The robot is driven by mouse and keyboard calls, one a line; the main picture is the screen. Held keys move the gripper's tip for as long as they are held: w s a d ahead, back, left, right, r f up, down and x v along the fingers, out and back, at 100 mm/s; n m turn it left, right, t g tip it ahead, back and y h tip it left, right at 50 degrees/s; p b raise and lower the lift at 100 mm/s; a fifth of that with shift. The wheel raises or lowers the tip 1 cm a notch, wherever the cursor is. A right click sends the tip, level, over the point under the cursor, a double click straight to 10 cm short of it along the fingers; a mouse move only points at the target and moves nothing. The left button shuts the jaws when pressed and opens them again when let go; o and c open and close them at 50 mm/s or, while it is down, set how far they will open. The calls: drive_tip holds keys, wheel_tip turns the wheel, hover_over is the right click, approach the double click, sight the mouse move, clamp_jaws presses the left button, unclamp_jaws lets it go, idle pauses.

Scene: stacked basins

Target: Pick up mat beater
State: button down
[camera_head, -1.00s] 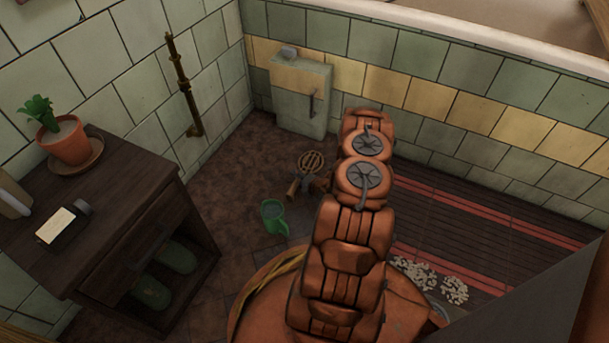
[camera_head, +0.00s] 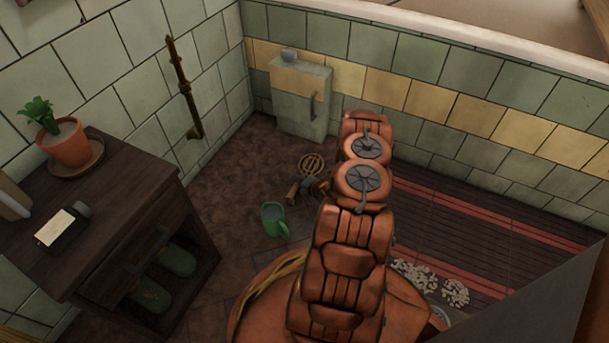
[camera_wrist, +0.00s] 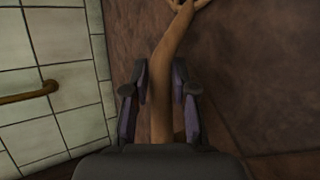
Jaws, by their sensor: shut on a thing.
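The mat beater (camera_head: 311,162) is brown with a round woven head. In the head view it is low over the dark floor, left of my arm; I cannot tell whether it touches the floor. In the wrist view its curved handle (camera_wrist: 170,65) runs up between the two fingers to the edge of the woven head at the top. My gripper (camera_wrist: 162,90) is shut on the handle, with a finger on each side. In the head view my gripper (camera_head: 309,184) is small and partly hidden by my arm.
A green watering can (camera_head: 274,221) stands on the floor nearby. A dark wooden cabinet (camera_head: 140,200) with a potted plant (camera_head: 64,141) is at the left. A tiled wall box (camera_head: 302,98) is behind. A slatted dark mat (camera_head: 455,225) with red stripes lies right of my arm.

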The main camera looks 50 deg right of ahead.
wheel_tip(320, 180, up, 10)
drive_tip(key=p, duration=0.4)
idle(0.3)
drive_tip(key=c, duration=1.6)
unclamp_jaws()
clamp_jaws()
